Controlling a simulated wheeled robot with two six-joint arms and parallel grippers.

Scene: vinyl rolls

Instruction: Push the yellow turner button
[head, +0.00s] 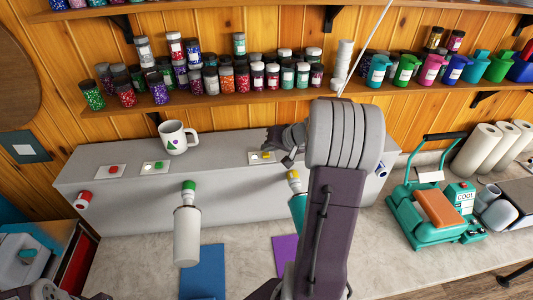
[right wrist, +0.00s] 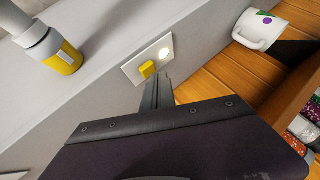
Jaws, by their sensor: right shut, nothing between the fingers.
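The yellow turner button (head: 254,157) sits on a small white plate on top of the long grey box (head: 220,152). A pale lit spot is beside it on the same plate. It also shows in the right wrist view (right wrist: 147,70), just beyond the fingertips. My right gripper (head: 284,154) is shut and empty, close to the plate's right end in the head view. In the right wrist view its fingers (right wrist: 158,90) are right beside the button; I cannot tell whether they touch it.
A white mug (head: 174,138) stands on the box between the gripper and the green (head: 158,167) and red (head: 113,171) buttons. A yellow-necked turner (head: 294,182) and a green-necked turner (head: 188,196) stick out from the box's front. Jar shelves (head: 230,98) are above; a teal press (head: 436,205) is right.

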